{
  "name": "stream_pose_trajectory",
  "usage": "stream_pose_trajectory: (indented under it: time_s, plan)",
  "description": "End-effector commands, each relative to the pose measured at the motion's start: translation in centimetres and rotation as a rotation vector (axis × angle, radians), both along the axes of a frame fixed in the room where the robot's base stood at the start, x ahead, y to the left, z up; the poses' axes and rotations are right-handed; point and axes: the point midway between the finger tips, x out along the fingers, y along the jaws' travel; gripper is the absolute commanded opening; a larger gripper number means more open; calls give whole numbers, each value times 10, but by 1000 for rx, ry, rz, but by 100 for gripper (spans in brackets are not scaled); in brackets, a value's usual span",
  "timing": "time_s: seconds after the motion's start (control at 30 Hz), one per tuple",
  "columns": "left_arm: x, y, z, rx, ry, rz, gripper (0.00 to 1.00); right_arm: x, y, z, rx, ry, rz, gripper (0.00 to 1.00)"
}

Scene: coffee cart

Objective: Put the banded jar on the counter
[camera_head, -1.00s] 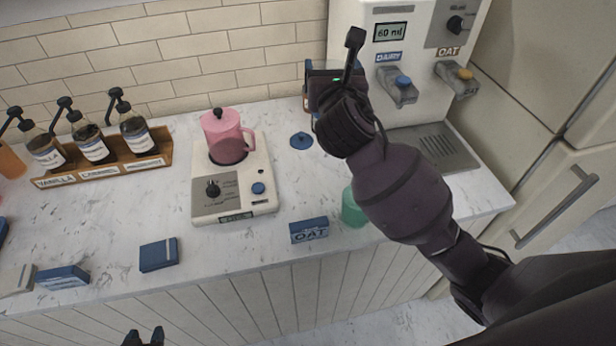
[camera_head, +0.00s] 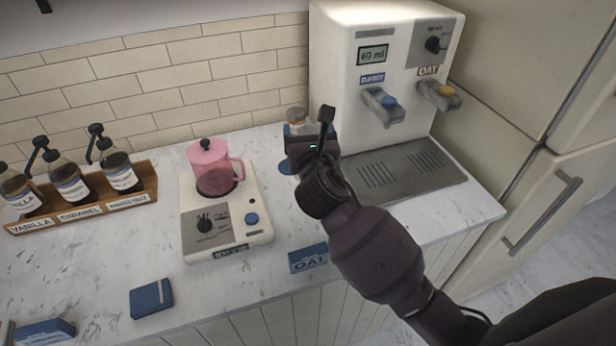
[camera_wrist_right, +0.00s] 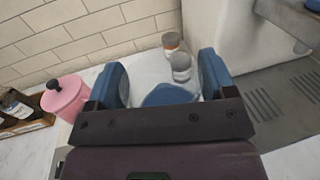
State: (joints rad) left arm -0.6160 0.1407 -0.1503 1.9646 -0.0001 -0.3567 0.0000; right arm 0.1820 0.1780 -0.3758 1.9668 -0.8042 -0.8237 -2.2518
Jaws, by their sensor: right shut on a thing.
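My right gripper (camera_head: 312,148) is low over the back of the counter (camera_head: 100,250), left of the dispenser. It is shut on the banded jar, most of which its own body hides in the head view. In the right wrist view, a pale shape with a rounded blue part (camera_wrist_right: 168,96) fills the gap between the blue fingers of the right gripper (camera_wrist_right: 165,82). Whether the jar touches the counter cannot be told. My left gripper is not in view.
Small grey-topped containers (camera_wrist_right: 171,42), one orange-banded, stand by the wall. A blue disc (camera_head: 285,167) lies beside the gripper. A pink pot (camera_head: 213,170) stands on a hot plate (camera_head: 240,228). The dispenser (camera_head: 340,50) is right.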

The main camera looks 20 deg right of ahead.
Motion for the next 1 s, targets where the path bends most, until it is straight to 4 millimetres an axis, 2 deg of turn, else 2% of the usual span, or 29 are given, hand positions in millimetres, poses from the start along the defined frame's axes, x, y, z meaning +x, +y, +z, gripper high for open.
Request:
stream_pose_trajectory:
  time_s: [0.1,0.3,0.57,0.8,1.0]
  plan:
    - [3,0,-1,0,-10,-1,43,0,0,-27,0,1,-1,16]
    - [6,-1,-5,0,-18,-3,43,0,0,-60,1,0,-1,16]
    - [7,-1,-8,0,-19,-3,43,0,0,-77,1,-2,-1,16]
    - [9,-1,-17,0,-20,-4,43,0,0,-109,1,0,-1,16]
    - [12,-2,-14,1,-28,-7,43,0,0,-114,-1,-3,1,16]
